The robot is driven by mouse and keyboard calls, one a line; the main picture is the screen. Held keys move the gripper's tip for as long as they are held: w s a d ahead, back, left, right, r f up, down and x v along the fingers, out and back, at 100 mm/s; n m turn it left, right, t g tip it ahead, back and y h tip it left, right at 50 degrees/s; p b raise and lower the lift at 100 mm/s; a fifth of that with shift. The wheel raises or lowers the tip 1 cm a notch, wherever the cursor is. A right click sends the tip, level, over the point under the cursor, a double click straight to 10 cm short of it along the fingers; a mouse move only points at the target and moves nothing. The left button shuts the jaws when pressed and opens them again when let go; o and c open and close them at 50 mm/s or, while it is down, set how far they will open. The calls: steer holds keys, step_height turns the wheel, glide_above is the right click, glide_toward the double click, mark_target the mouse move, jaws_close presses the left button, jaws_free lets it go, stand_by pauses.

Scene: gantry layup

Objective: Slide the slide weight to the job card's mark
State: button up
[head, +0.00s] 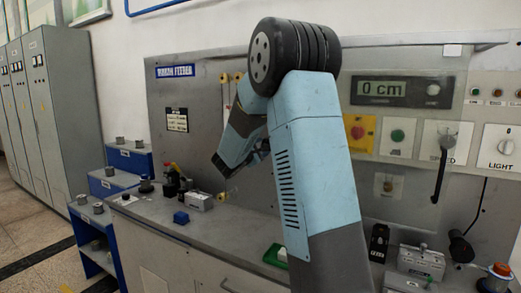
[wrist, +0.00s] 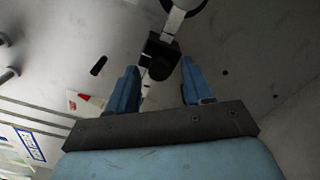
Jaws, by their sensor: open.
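My gripper (wrist: 160,68) is open in the wrist view, with its two blue fingers apart. A dark block with a round knob (wrist: 160,54), possibly the slide weight, shows beyond and between the fingertips, below a pale bar. I cannot tell whether either finger touches it. In the head view my arm hides much of the upright rail with yellow ends (head: 225,77), and I cannot make out a weight there. A small card with dark print (head: 177,119), possibly the job card, is on the panel left of the rail; its text is unreadable.
The display (head: 391,89) reads 0 cm.

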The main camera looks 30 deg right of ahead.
jaws_close()
stand_by(0.3)
stand_by(0.3)
